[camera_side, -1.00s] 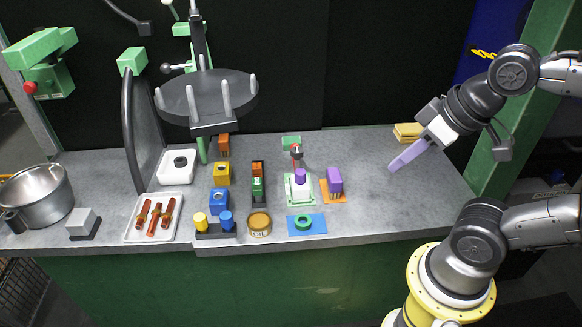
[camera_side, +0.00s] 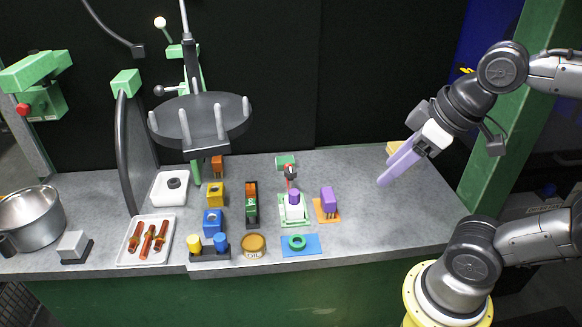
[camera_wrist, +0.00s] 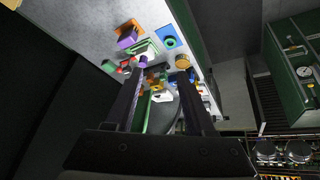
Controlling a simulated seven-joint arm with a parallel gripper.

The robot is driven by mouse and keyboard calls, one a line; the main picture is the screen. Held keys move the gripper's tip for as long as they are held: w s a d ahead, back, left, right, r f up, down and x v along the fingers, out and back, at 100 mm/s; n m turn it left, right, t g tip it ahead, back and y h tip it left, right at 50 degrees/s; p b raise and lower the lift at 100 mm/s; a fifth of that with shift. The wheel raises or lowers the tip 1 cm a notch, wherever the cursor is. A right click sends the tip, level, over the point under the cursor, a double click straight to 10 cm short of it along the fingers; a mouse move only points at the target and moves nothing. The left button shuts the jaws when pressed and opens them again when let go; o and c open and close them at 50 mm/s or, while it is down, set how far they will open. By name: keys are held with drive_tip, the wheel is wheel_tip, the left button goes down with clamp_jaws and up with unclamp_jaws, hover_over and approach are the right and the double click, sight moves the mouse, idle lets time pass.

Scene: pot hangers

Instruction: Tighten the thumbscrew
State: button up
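No thumbscrew can be made out for certain. A small purple cylinder (camera_side: 295,193) stands upright on a white block (camera_side: 294,212) with a green base, near the middle of the bench; it may be the screw's head. The cylinder also shows in the wrist view (camera_wrist: 143,60), beyond the fingertips. My gripper (camera_side: 386,172) is above the right part of the bench, well to the right of the cylinder, its pale purple fingers tilted down and left. In the wrist view the two long fingers (camera_wrist: 161,76) are apart with nothing held.
A purple block (camera_side: 328,200) on an orange mat stands right of the white block. A green ring (camera_side: 297,242) lies on a blue mat in front. A round tin (camera_side: 253,245) and colored blocks are left. A dark round rack (camera_side: 200,122) rises at the back left.

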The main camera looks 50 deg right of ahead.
drive_tip(key=shift+o, duration=1.1)
drive_tip(key=w+r+n, duration=0.2)
drive_tip(key=w+r, duration=0.3)
drive_tip(key=w, duration=0.2)
drive_tip(key=shift+d+r+g, duration=0.25)
drive_tip(key=shift+d+g, duration=0.15)
drive_tip(key=n+g, duration=0.1)
drive_tip(key=g, duration=0.4)
hover_over(291, 170)
wheel_tip(291, 170, down, 11)
wheel_tip(291, 170, down, 13)
drive_tip(key=shift+f, duration=0.15)
clamp_jaws()
